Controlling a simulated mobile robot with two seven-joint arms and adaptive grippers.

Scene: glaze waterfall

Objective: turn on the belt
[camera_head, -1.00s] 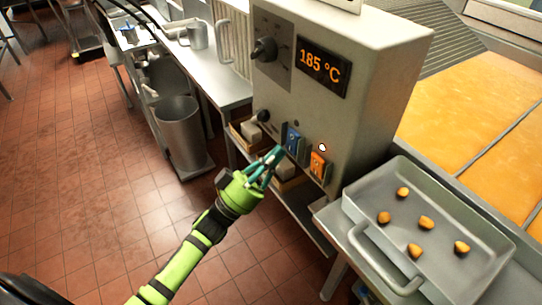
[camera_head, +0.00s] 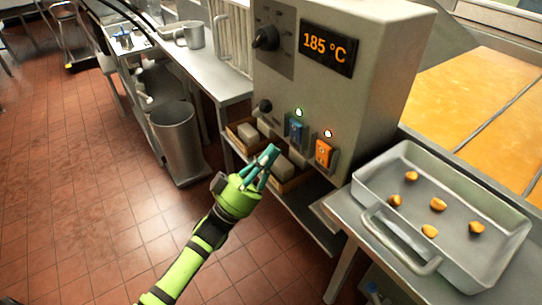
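A grey control box (camera_head: 385,95) shows 185 °C on its display (camera_head: 327,48). I cannot read which one is for the belt. My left gripper (camera_head: 268,156), with teal fingers, is in front of and below-left of the blue switch, apart from it. Its fingertips look together, with nothing between them. My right gripper is out of view.
A metal tray (camera_head: 372,180) with several small golden pieces stands on the right-hand counter. Two knobs, a large one (camera_head: 266,38) and a small one (camera_head: 264,106), are on the box. A shelf with boxes lies below. A metal bin (camera_head: 176,140) stands left. The tiled floor is open.

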